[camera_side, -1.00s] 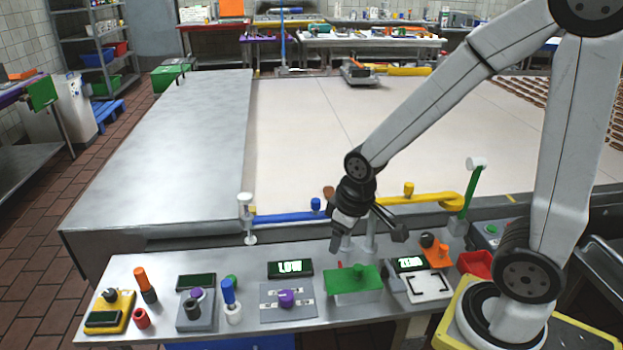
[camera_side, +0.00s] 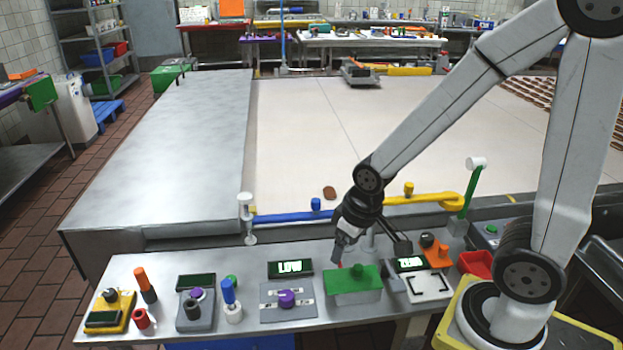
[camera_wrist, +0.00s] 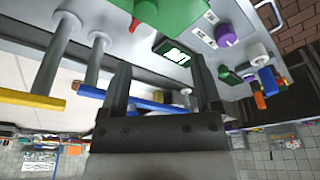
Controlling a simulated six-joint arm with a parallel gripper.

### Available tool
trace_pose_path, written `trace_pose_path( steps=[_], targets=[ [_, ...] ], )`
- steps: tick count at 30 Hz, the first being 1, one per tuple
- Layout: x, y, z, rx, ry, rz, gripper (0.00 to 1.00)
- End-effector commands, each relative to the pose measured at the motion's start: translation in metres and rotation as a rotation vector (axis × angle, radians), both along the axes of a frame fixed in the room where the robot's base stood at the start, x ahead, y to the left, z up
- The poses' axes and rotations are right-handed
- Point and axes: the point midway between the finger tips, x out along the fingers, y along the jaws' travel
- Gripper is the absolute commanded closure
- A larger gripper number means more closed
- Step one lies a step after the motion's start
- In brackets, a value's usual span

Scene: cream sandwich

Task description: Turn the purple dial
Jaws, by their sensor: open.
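A purple dial (camera_side: 287,298) stands upright on a flat grey plate (camera_side: 272,316) with pale slots, in the front middle of the bench. A black display (camera_side: 290,269) behind it reads LOW. In the wrist view the purple dial (camera_wrist: 226,36) is at the upper right, beside the lit display (camera_wrist: 172,52). My gripper (camera_side: 370,250) is open and empty, above and behind the green block, to the right of the dial and apart from it. In the wrist view its fingers (camera_wrist: 160,66) are spread with nothing held between them.
A blue-topped peg (camera_side: 228,292) and a grey device with another purple knob (camera_side: 197,295) stand left. Blue (camera_side: 282,217) and yellow (camera_side: 425,199) bars run behind the bench.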

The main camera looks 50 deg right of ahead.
Motion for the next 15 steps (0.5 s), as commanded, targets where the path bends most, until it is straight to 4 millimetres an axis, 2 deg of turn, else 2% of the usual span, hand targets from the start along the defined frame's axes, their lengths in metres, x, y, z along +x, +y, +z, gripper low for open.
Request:
trace_pose_path(
  steps=[4, 8, 15],
  targets=[
    [0.009, 0.009, -0.001, -0.014, 0.021, 0.089, 0.19],
    [0.023, 0.024, -0.002, -0.038, 0.058, 0.252, 0.19],
    [0.052, 0.067, -0.009, -0.085, 0.147, 0.653, 0.19]
  ],
)
